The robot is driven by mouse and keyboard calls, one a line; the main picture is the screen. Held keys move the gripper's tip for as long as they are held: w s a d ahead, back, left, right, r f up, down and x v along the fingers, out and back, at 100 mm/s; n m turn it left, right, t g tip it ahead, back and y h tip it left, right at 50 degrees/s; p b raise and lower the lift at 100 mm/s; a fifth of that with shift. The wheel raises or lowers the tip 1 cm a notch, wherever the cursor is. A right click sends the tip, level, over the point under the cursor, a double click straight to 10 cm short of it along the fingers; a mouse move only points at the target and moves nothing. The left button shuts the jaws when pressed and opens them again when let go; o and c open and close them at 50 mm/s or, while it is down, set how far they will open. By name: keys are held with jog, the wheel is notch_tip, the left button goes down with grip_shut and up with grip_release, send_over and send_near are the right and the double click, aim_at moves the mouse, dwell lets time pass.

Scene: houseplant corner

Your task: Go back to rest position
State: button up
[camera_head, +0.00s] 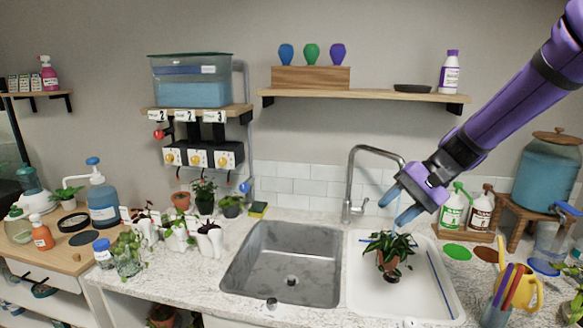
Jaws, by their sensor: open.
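My gripper (398,207) hangs from the purple arm at the right, with its blue fingers apart and nothing visible between them. A potted plant (389,250) with dark green leaves stands below and slightly left of the fingers, on the white drainboard (425,292). The fingertips are close above its leaves in the picture; I cannot tell the exact gap.
A steel sink (285,262) and a tall faucet (351,180) stand left of the plant. Spray bottles (453,208) stand right of my gripper. A wall shelf (365,96) is behind. A yellow watering can (524,290) and a blue dispenser (549,175) are at the right.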

jog(key=s+d+r+n+t+h, duration=0.1)
jog(key=s+d+r+t+h, duration=0.1)
jog(key=s, duration=0.5)
jog(key=s+d+r+n+t+h, duration=0.1)
jog(key=s+d+r+h, duration=0.3)
jog(key=s, duration=0.4)
jog(key=s+d+r+n+t+h, duration=0.1)
jog(key=s+d+r+t+h, duration=0.1)
jog(key=s, duration=0.6)
jog(key=shift+d+r+n+t+h, duration=0.3)
jog(key=shift+d+r+t+h, duration=0.1)
jog(key=shift+d+t+h, duration=0.35)
